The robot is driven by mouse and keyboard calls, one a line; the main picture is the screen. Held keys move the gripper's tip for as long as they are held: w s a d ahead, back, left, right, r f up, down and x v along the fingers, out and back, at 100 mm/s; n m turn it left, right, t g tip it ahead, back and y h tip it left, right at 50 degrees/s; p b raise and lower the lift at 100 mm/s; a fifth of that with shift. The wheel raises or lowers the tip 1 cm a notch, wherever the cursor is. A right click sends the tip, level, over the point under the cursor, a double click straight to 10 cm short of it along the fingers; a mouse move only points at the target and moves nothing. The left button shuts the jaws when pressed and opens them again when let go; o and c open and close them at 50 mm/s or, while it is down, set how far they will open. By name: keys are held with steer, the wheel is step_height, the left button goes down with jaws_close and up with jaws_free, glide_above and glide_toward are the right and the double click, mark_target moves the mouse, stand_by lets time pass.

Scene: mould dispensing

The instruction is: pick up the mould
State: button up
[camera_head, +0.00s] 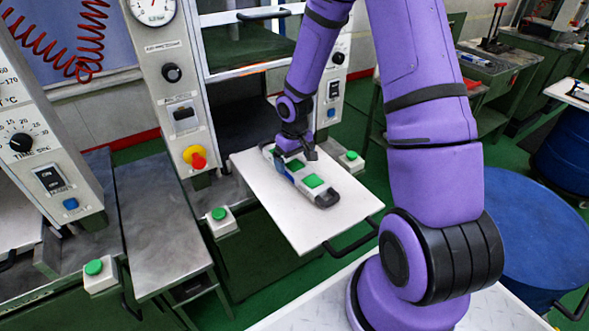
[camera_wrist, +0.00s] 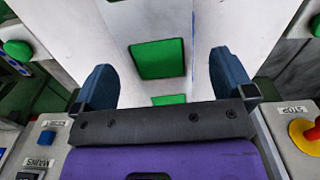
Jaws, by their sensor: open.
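The mould (camera_head: 313,182) is a long grey-and-white block with green square patches and dark ends, lying flat on a white tray plate (camera_head: 305,230) in the head view. My gripper (camera_head: 296,153) is over the far half of the mould, partly covering it. In the wrist view, my gripper (camera_wrist: 165,72) is open, with a dark blue finger on either side of the mould (camera_wrist: 158,58) and its green patches. Nothing is visibly clamped. Whether the fingers touch the mould or how low they are, I cannot tell.
A press with a dial gauge and red-yellow stop button (camera_head: 196,157) stands behind the tray. Green push buttons (camera_head: 219,214) flank the tray, and a black handle (camera_head: 352,238) is at its near right edge. Blue drums (camera_head: 535,235) stand at right, and a metal table (camera_head: 160,220) at left.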

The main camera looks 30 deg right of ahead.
steer(key=shift+f, duration=1.4)
steer(key=c, duration=1.4)
steer(key=shift+r, duration=0.15)
